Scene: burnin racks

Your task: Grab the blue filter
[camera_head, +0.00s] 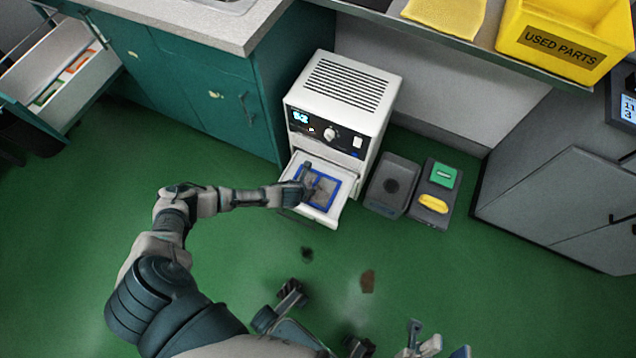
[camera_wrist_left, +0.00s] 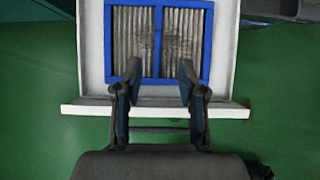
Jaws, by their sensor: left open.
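The blue filter (camera_head: 328,192) is a blue-framed panel with grey pleats. It lies in the pulled-out white drawer (camera_head: 326,218) of the white machine. In the left wrist view the filter (camera_wrist_left: 158,42) lies flat between the drawer walls, with the drawer front (camera_wrist_left: 85,108) nearest me. My left gripper (camera_head: 308,182) is over the filter's near-left part. In the left wrist view its two fingers (camera_wrist_left: 160,70) are apart, over the filter's near edge, with nothing held between them. Contact is unclear. My right gripper cannot be made out clearly among my own parts at the bottom of the head view.
The white machine (camera_head: 345,90) stands beside a teal cabinet (camera_head: 200,95). Right of the drawer are grey trays (camera_head: 390,187) with a green item (camera_head: 444,175) and a yellow item (camera_head: 433,204). A yellow USED PARTS bin (camera_head: 565,40) sits above.

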